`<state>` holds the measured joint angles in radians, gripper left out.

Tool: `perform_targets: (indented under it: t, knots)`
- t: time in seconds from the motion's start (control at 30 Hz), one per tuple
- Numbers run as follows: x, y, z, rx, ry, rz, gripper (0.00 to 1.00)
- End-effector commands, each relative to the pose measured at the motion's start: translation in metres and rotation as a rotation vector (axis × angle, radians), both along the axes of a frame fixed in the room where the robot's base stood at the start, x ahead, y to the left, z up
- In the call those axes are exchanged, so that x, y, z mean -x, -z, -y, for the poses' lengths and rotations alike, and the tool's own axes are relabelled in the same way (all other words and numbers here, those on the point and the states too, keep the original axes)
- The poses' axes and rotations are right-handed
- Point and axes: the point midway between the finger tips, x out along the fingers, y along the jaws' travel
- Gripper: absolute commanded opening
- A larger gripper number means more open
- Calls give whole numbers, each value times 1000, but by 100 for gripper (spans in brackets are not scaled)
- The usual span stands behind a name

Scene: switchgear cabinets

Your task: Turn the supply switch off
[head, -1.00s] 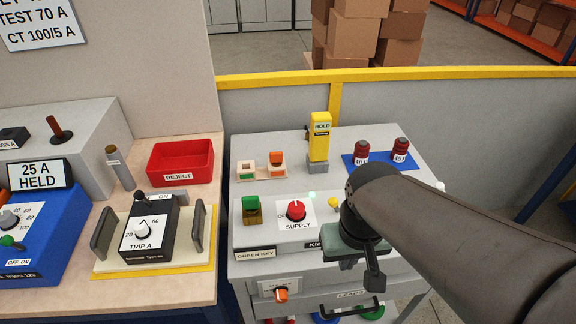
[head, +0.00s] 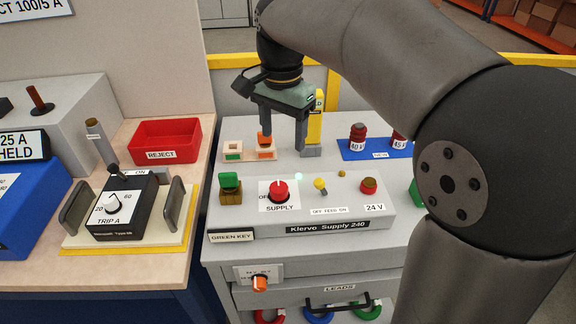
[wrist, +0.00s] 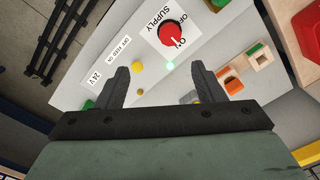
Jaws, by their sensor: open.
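The supply switch (head: 279,191) is a round red knob with a white pointer line, on a white plate marked SUPPLY on the grey Klervo Supply 240 unit (head: 335,227). In the wrist view the red knob (wrist: 171,34) shows beyond the fingertips, with OFF and ON marks beside it. My gripper (head: 284,145) is open and empty, fingers pointing down, above and behind the knob in the head view. Its two fingers also show in the wrist view (wrist: 160,78), apart from the knob.
Behind are orange and white blocks (head: 264,147), a yellow HOLD post (head: 315,125) and a blue mat (head: 378,150) with red-brown fuses.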

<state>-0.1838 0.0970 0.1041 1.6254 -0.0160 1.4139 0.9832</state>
Motion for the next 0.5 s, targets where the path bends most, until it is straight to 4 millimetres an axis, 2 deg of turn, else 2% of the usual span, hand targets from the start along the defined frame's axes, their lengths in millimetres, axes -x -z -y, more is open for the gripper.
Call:
perform_targets:
  t: [0.1, 0.27, 0.37, 0.5]
  knots:
    - [-15, 0, -16, -3, 66, -6, 62]
    - [-17, 5, -20, -3, 90, -12, 62]
    - [-17, 20, -19, -2, 90, -13, 62]
    - [-17, 49, -19, -3, 89, -12, 62]
